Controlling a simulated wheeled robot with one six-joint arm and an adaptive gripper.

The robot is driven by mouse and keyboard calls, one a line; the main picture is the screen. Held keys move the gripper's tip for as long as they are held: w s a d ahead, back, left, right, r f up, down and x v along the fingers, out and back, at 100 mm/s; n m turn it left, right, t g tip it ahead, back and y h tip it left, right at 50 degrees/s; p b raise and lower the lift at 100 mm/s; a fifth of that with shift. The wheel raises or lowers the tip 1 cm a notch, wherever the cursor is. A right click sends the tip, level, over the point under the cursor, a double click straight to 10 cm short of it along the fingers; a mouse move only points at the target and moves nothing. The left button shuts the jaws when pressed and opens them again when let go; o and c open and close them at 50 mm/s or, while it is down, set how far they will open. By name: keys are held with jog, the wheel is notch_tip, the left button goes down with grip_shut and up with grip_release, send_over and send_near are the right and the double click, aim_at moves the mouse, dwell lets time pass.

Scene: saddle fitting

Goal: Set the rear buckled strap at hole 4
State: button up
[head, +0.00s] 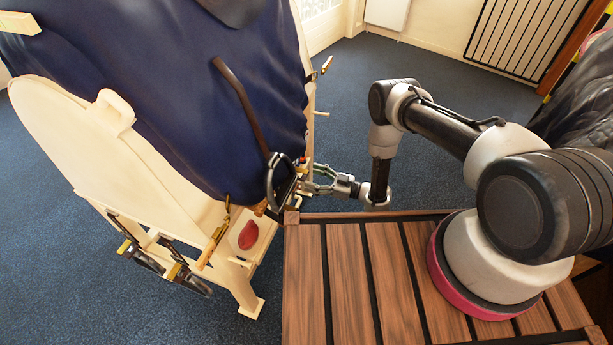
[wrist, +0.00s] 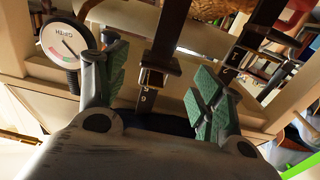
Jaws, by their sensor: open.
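In the wrist view, my gripper (wrist: 158,78) is open, with a green-padded finger on each side. A dark strap end (wrist: 154,82) with light numbers, apparently 5 and 6, hangs between the fingers, with gaps on both sides. A second dark strap (wrist: 232,60) with small numbers, apparently 1 and 2, lies to the right, behind the right finger. I cannot tell which strap is the rear one, and no buckle setting is readable. In the head view, my gripper (head: 318,182) is at the right side of the wooden stand (head: 62,125), close to a black loop (head: 280,182).
A round girth gauge (wrist: 66,42) sits just left of the left finger. In the head view, a navy cover (head: 190,95) drapes the stand with a brown strap (head: 240,102) over it. A red oval object (head: 248,235) lies on a ledge. A slatted wooden deck (head: 345,285) lies below my arm.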

jog(key=v, duration=0.8)
jog(key=shift+s+d, duration=0.1)
jog(key=shift+d, duration=0.05)
dwell(0.5)
